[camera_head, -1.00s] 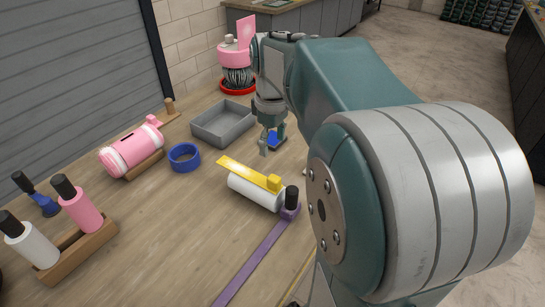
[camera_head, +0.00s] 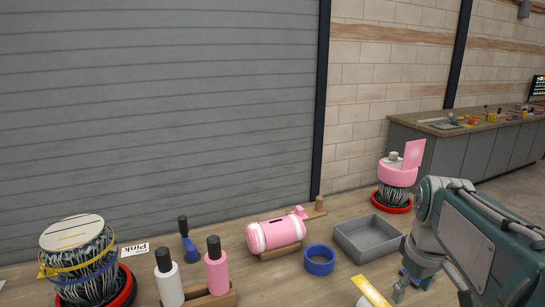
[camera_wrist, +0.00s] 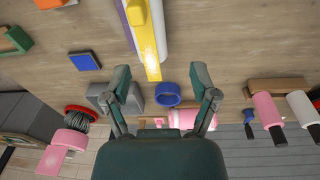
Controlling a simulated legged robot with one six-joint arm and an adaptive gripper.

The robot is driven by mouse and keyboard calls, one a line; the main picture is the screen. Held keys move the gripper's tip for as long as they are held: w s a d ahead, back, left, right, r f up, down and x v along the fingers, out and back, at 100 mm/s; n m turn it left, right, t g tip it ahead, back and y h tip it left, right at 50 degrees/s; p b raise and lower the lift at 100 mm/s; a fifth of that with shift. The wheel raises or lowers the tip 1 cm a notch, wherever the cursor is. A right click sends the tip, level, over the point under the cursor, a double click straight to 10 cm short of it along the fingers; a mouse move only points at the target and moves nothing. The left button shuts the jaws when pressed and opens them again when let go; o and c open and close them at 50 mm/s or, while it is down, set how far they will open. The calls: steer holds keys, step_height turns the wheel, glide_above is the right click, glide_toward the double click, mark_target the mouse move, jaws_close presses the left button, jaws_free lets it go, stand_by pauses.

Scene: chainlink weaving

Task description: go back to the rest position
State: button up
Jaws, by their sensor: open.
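My gripper (camera_head: 402,284) is at the lower right of the head view, in front of the grey tray (camera_head: 368,238). In the wrist view my gripper (camera_wrist: 161,80) has its two fingers spread wide with nothing between them. Below it in that view, the blue ring (camera_wrist: 168,93) and part of the pink roller (camera_wrist: 184,118) lie beyond the fingers. A yellow strip (camera_wrist: 145,42) points toward the gap between the fingertips from above, apart from them. The head view hides part of the fingers at this small size.
The wooden bench holds a blue ring (camera_head: 319,260), a pink roller (camera_head: 276,233) and pink and white bottles (camera_head: 217,268) in a stand. A pink-topped wire bundle (camera_head: 397,176) stands at the back right, another wire bundle (camera_head: 80,258) at the left. A grey shutter (camera_head: 150,110) rises behind.

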steer(key=s+a+f+m+t, duration=0.3)
steer(key=s+a+t, duration=0.1)
steer(key=s+a, duration=0.6)
steer(key=shift+a, duration=0.75)
stand_by(0.8)
